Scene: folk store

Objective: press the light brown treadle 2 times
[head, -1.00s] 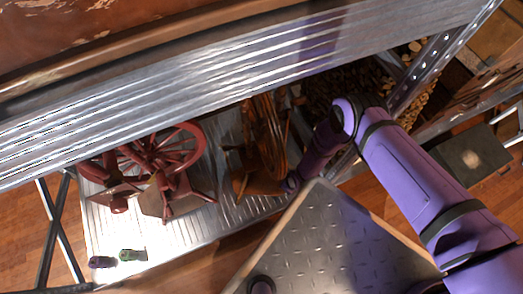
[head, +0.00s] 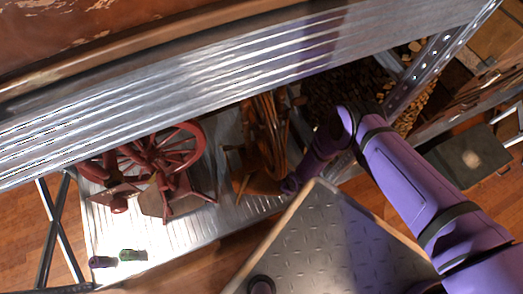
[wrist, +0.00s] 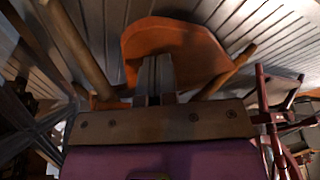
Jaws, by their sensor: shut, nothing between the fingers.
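The brown spinning wheel (head: 266,135) stands on the metal shelf, its light brown board (head: 262,185) low at its front; this looks like the treadle. In the wrist view an orange-brown board (wrist: 175,48) between wooden legs fills the upper middle. My gripper (wrist: 157,62) is shut and empty, its fingertips in front of this board and overlapping it in the picture. I cannot tell whether they touch it. In the head view my gripper is mostly hidden by my wrist, just right of the light brown board.
A dark red spinning wheel (head: 165,165) stands to the left on the same shelf, and shows at the right of the wrist view (wrist: 275,115). Two small items, one green (head: 132,255), lie at the front left. A ribbed metal shelf (head: 230,75) hangs above. A metal post (head: 425,75) stands right.

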